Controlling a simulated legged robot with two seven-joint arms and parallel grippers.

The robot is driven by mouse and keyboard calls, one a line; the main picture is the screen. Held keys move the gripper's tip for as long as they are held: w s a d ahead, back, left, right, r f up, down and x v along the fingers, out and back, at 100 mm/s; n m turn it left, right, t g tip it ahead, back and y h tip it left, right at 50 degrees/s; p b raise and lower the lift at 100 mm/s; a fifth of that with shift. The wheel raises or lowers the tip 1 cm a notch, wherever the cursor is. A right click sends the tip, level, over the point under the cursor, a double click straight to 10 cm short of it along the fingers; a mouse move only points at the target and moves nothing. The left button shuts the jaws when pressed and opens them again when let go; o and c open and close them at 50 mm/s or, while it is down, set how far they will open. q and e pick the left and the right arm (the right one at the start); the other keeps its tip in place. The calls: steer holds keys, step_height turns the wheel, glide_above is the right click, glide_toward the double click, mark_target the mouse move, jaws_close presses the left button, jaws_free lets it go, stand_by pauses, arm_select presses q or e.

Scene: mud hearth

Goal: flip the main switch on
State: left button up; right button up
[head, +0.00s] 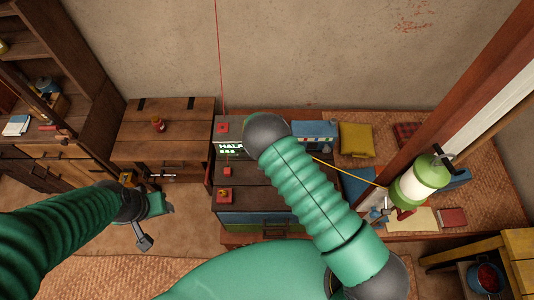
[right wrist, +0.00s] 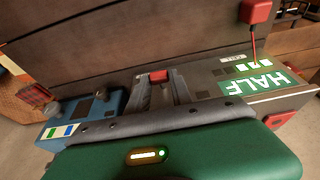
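A dark wooden unit (head: 262,172) with a green lit "HALF" panel stands against the wall; that panel (right wrist: 262,84) shows upside down in the right wrist view. A small red piece (right wrist: 159,76), possibly the main switch, sits on the unit's top between the fingertips of my right gripper (right wrist: 161,84). That gripper is open, its fingers on either side of the piece; I cannot tell whether they touch it. In the head view my right arm hides the right gripper and this piece. My left gripper (head: 154,222) is open and empty, left of the unit.
A green lantern (head: 420,180) hangs at right. A wooden chest (head: 165,125) stands left.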

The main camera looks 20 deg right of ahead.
steer(key=o, duration=0.4)
steer(key=shift+w, duration=0.1)
steer(key=p+v, duration=0.6)
steer(key=v, duration=1)
steer(key=shift+r+p, duration=0.3)
steer(key=shift+p, duration=0.1)
